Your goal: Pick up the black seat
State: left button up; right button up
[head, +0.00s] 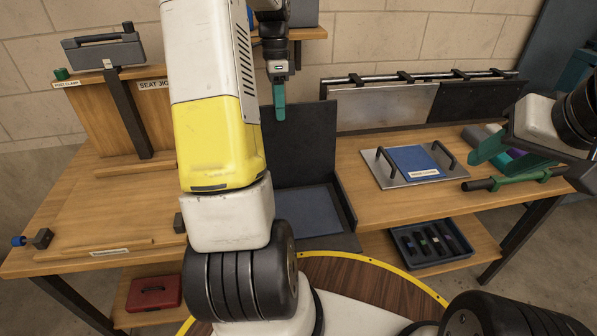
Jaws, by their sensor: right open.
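A flat black panel (470,107), which I take to be the black seat, stands upright against the rail at the back right, beside a silver panel (385,107). My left gripper (279,103) hangs fingers down in front of the back wall, left of both panels and apart from them. Its teal fingers are seen edge-on, so I cannot tell whether they are open. My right gripper (494,158) is open at the right, in front of and below the black panel. Nothing shows held in either gripper.
A grey plate with a blue pad (414,160) and two black handles lies on the right bench. A green-handled tool (515,179) lies near the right gripper. A black stand (305,140) is in the centre. The wooden seat jig (115,115) stands left. My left arm hides the middle.

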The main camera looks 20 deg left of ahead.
aim_at(282, 136)
pick_arm(q)
jog(key=f, duration=0.4)
jog(key=s+f, duration=0.1)
jog(key=f, duration=0.1)
jog(key=shift+d+f, duration=0.25)
jog(key=shift+d, duration=0.1)
grip_shut()
jog(key=shift+r, duration=0.1)
dwell(1.0)
